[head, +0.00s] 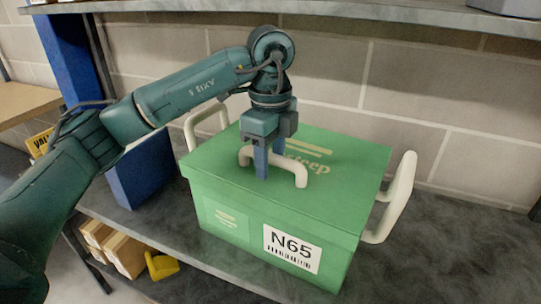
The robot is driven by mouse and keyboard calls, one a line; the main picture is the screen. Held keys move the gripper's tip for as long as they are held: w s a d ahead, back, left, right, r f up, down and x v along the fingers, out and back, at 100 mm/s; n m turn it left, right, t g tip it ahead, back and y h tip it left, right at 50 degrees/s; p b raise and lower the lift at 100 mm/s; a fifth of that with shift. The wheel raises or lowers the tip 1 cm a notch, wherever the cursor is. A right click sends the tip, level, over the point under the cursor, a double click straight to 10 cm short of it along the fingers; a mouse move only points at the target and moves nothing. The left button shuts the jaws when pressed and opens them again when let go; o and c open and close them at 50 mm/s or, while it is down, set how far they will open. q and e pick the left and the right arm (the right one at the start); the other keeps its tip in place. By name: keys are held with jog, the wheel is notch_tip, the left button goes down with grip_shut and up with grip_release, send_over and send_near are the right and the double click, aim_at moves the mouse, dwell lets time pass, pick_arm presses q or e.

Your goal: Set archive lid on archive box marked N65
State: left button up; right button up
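The archive box (228,219) is green, with a white label reading N65 (292,248) on its front and white side handles. It stands on the dark shelf. The green archive lid (335,193) lies over the top of the box, apparently level and lined up with its rim. The lid has a white bar handle (296,172) and pale lettering, partly hidden by my gripper. My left gripper (268,160) comes down from above, with its blue fingers on either side of the bar, close against it. My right gripper is not in view.
The shelf (455,245) has free room to the right of the box. Cartons (122,250) and a yellow object (162,266) are below the shelf. Another shelf edge (400,12) runs overhead, before a block wall.

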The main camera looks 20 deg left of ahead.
pick_arm(q)
jog(key=shift+r, duration=0.1)
notch_tip(320, 180, up, 13)
jog(key=p, duration=0.1)
jog(key=shift+p, duration=0.3)
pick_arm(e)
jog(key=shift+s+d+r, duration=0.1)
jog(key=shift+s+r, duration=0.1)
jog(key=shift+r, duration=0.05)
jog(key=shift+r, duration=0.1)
